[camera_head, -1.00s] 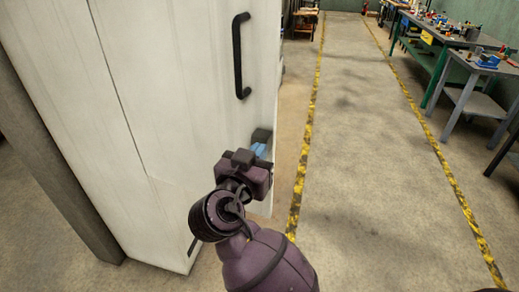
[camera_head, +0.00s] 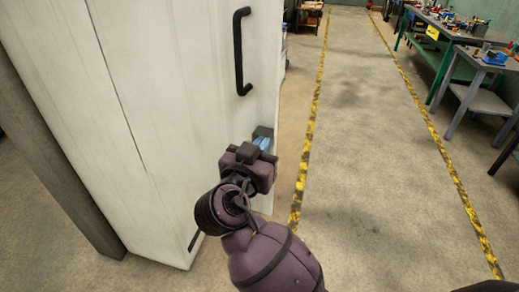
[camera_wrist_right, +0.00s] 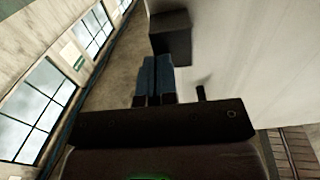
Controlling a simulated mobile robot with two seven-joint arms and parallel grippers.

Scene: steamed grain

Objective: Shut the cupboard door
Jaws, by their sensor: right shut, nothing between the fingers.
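The tall white cupboard (camera_head: 165,75) fills the left of the head view, with a black bar handle (camera_head: 241,52) on its front near the right edge. A vertical seam runs down the front; I cannot tell how far the door stands open. My right gripper (camera_head: 263,143) is low by the cupboard's right edge, below the handle, shut and empty. Its blue fingers (camera_wrist_right: 154,77) lie side by side in the right wrist view, with a dark block (camera_wrist_right: 170,38) just beyond the tips, next to the white surface. Whether they touch is unclear. My left gripper is out of view.
The concrete floor (camera_head: 365,160) right of the cupboard is open, with yellow-and-black floor stripes (camera_head: 310,120). Workbenches (camera_head: 470,45) with small items stand along the right. A dark grey post (camera_head: 55,150) stands left of the cupboard. Windows (camera_wrist_right: 40,105) show in the wrist view.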

